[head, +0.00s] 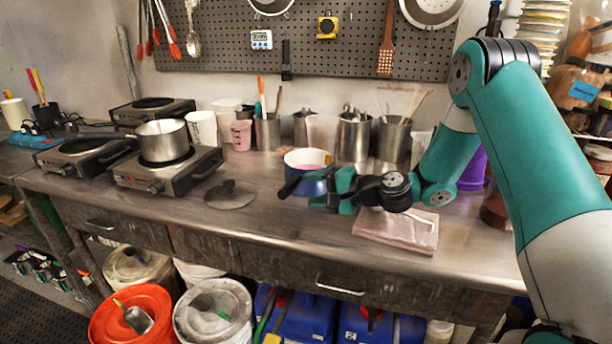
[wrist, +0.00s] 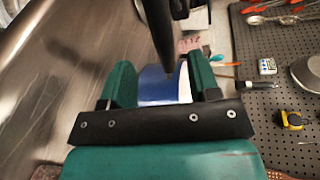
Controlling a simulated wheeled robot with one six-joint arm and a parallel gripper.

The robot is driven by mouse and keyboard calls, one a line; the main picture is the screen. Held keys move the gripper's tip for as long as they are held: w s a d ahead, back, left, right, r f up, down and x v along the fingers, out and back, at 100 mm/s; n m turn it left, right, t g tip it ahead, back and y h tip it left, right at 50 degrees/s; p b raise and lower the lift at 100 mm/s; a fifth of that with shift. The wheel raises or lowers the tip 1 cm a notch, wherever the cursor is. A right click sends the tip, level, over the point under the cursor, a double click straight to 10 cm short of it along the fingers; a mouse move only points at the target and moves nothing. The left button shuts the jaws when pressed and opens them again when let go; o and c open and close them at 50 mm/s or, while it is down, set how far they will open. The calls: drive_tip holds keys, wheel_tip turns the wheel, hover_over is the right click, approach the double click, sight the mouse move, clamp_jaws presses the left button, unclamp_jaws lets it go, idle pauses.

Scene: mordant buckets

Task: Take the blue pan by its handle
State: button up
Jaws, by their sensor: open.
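The blue pan (head: 313,184) stands on the steel counter, white inside with pinkish contents. Its black handle (head: 290,187) points toward the front left. My gripper (head: 326,191) is open, in front of the pan and hiding part of its wall. In the wrist view, the pan's blue wall (wrist: 157,88) shows between my green fingers (wrist: 162,80). The dark handle (wrist: 158,32) runs down from the top edge toward the gap between them. I cannot tell whether the handle lies between the fingertips, and no contact is clear.
A dark lid (head: 229,195) lies left of the pan and a folded cloth (head: 396,231) lies right. A steel pot (head: 163,141) sits on a hot plate (head: 166,174). Metal canisters (head: 354,138) stand close behind the pan. The counter's front is mostly clear.

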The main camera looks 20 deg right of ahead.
sight(295, 186)
drive_tip(key=shift+x, duration=0.85)
drive_tip(key=x, duration=0.1)
drive_tip(key=p+x, duration=0.1)
drive_tip(key=x, duration=0.1)
drive_tip(key=p+x, duration=0.1)
drive_tip(key=shift+w+r, duration=0.2)
drive_tip(key=shift+w, duration=0.05)
drive_tip(key=shift+w+a+f, duration=0.2)
drive_tip(key=shift+w+a, duration=0.15)
drive_tip(key=shift+w, duration=0.05)
drive_tip(key=c, duration=1)
drive_tip(key=shift+r, duration=0.15)
clamp_jaws()
drive_tip(key=shift+r, duration=0.15)
